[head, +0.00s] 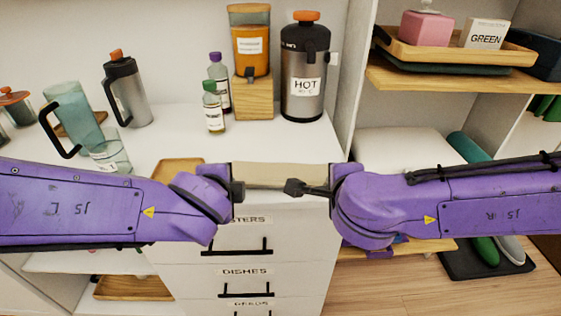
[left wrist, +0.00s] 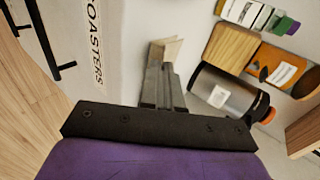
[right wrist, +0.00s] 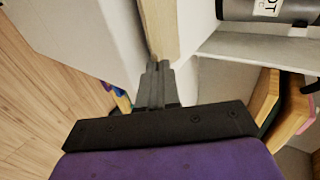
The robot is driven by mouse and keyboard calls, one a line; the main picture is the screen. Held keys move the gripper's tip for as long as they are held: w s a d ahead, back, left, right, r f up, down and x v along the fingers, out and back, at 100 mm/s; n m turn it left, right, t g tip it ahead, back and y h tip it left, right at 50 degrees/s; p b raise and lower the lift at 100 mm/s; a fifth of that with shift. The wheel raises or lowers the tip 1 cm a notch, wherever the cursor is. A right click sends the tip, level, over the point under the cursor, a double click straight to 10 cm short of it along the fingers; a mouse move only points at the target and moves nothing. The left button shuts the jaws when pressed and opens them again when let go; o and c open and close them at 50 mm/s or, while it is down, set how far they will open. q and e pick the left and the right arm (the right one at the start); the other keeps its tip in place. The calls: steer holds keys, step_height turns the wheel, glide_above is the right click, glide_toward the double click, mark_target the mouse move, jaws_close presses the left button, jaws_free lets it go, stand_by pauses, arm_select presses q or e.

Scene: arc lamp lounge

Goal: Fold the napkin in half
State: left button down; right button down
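The beige napkin (head: 285,174) shows in the head view as a narrow band near the front edge of the white counter, between my two grippers. My left gripper (head: 238,190) is at its left front corner. In the left wrist view its fingers are close together, with a bit of napkin (left wrist: 172,47) at their tips. My right gripper (head: 292,187) is at the napkin's front edge. In the right wrist view its fingers look closed at the end of the beige strip (right wrist: 160,28). My arms hide part of the napkin, and I cannot tell how far it is raised.
A steel HOT flask (head: 303,85), an orange dispenser on a wooden block (head: 254,97) and two small bottles (head: 214,108) stand behind. A wooden tray (head: 176,168), a glass (head: 110,155) and pitchers are at left. Shelves (head: 450,75) stand at right. Labelled drawers (head: 245,272) are below.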

arm_select(q)
steer(key=c, duration=1)
jaws_free()
arm_select(e)
steer(key=c, duration=1)
jaws_free()
arm_select(q)
steer(key=shift+s+d+r, duration=0.1)
steer(key=shift+s+r, duration=0.1)
steer(key=shift+r, duration=0.45)
steer(key=shift+s+r, duration=0.2)
steer(key=shift+r, duration=0.4)
steer(key=s+r, duration=0.5)
steer(key=r, duration=0.1)
steer(key=shift+r, duration=0.3)
arm_select(e)
steer(key=s+r, duration=0.6)
steer(key=r, duration=0.3)
arm_select(q)
steer(key=shift+s, duration=0.1)
steer(key=shift+f, duration=0.1)
arm_select(e)
steer(key=shift+d, duration=0.1)
